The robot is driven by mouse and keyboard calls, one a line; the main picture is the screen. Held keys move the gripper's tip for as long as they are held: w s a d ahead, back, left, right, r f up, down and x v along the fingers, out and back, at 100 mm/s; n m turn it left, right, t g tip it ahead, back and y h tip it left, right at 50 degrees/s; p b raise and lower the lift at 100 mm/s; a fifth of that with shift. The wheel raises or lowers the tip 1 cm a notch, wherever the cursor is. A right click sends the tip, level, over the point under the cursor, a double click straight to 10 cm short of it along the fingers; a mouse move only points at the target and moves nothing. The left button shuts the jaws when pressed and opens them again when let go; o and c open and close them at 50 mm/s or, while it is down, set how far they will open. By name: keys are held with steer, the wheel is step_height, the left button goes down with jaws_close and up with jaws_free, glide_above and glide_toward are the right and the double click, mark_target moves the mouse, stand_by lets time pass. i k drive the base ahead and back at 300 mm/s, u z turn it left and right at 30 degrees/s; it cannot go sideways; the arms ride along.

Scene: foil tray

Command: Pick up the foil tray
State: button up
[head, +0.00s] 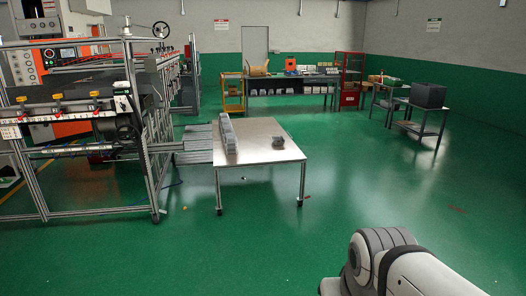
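A small grey object (278,142), which looks like the foil tray or a short stack of trays, sits on the right part of a metal-topped table (258,155). A long row of silvery-grey pieces (228,134) stands on the left part of the same table. They look like foil trays stacked together, but they are too small to tell for sure. My arm shows at the lower right, well apart from the table. My gripper is not in view.
A large machine with a metal frame (150,160) stands left of the table. Slatted metal plates (196,150) adjoin the table's left side. A workbench (285,80) and a dark box (428,95) on a small table are farther back. The green floor (340,200) is clear in front and right.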

mark_target(277, 140)
steer(key=u, duration=0.15)
steer(key=i, duration=3.1)
steer(key=z, duration=0.15)
steer(key=i, duration=1.3)
steer(key=z, duration=0.2)
